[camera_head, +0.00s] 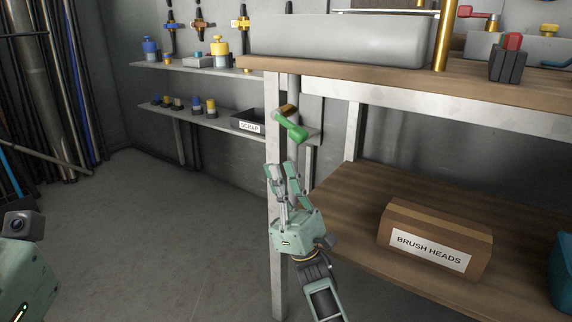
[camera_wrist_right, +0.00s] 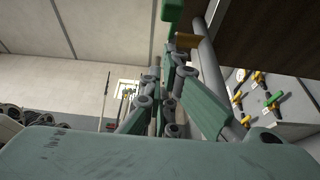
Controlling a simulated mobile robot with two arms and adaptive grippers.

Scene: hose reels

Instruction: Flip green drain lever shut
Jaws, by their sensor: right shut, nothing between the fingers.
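The green drain lever (camera_head: 291,127) sits on a valve on the vertical pipe below the bench top in the head view. It slants down to the right. A green piece (camera_wrist_right: 172,10) shows at the top edge of the right wrist view, above the fingers. My right gripper (camera_head: 281,172) is just below the lever, fingers pointing up, shut and empty; a small gap seems to lie between the fingertips and the lever. It also shows in the right wrist view (camera_wrist_right: 172,60). At the far left of the head view part of my left arm shows, without its fingers.
The bench leg (camera_head: 277,255) stands right beside my right gripper. A lower shelf (camera_head: 345,195) carries a BRUSH HEADS box (camera_head: 434,240). A SCRAP bin (camera_head: 248,121) is on the wall shelf behind. The floor at left is clear.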

